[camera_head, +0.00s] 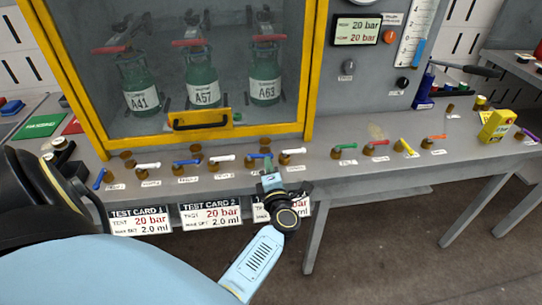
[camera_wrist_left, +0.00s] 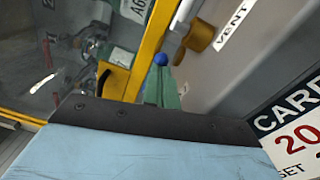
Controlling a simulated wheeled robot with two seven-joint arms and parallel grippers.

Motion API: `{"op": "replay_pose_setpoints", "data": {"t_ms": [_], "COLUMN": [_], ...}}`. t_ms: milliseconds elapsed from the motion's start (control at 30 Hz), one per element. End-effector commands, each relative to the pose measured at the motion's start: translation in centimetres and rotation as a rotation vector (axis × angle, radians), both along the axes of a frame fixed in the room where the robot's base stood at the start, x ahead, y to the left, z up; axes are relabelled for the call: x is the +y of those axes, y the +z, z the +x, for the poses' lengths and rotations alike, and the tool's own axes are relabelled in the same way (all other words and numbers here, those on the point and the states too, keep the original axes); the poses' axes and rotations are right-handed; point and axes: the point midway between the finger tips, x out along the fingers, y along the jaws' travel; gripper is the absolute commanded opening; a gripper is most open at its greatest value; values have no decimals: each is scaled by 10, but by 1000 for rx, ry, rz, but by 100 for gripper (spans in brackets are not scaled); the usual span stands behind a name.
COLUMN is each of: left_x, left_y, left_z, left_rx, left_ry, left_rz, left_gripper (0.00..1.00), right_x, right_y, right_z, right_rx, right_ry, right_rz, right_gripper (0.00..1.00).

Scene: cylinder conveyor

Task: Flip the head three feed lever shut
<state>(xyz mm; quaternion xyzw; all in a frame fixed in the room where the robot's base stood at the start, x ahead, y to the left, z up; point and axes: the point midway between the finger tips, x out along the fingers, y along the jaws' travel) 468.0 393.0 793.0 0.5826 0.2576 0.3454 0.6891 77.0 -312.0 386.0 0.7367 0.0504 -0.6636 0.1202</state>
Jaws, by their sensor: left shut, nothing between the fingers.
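My left gripper (camera_head: 267,168) is at the third valve pair on the bench front, its fingers shut and empty. The head three feed lever is mostly hidden by the gripper in the head view; its brass body (camera_head: 250,162) shows just left of the fingers. In the left wrist view a blue rounded tip (camera_wrist_left: 161,59), apparently the feed lever's end, sits at the tips of the green fingers (camera_wrist_left: 160,88). I cannot tell whether they touch. The white vent lever (camera_head: 293,151) is just right of the gripper; its brass body (camera_wrist_left: 199,36) also shows in the wrist view. My right gripper is not in view.
Other blue and white levers (camera_head: 187,162) line the bench to the left, and coloured levers (camera_head: 376,143) to the right. Behind stands a yellow-framed cabinet (camera_head: 308,95) with green cylinders (camera_head: 202,82). Test cards (camera_head: 209,214) hang on the bench front.

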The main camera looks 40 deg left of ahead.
Motion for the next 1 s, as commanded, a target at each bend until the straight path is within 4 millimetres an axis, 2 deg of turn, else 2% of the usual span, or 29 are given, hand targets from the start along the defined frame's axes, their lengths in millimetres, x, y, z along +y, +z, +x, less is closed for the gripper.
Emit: {"op": "replay_pose_setpoints", "data": {"t_ms": [800, 1000], "left_x": [1, -12], "left_y": [0, -4], "left_z": [6, 0], "left_rx": [-1, 1], "left_ry": [0, -5], "left_rz": [-1, -4], "left_gripper": [0, 0], "right_x": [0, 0], "right_y": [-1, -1], "right_z": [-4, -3], "right_rx": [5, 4], "right_ry": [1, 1], "right_rz": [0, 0], "right_gripper": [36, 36]}}
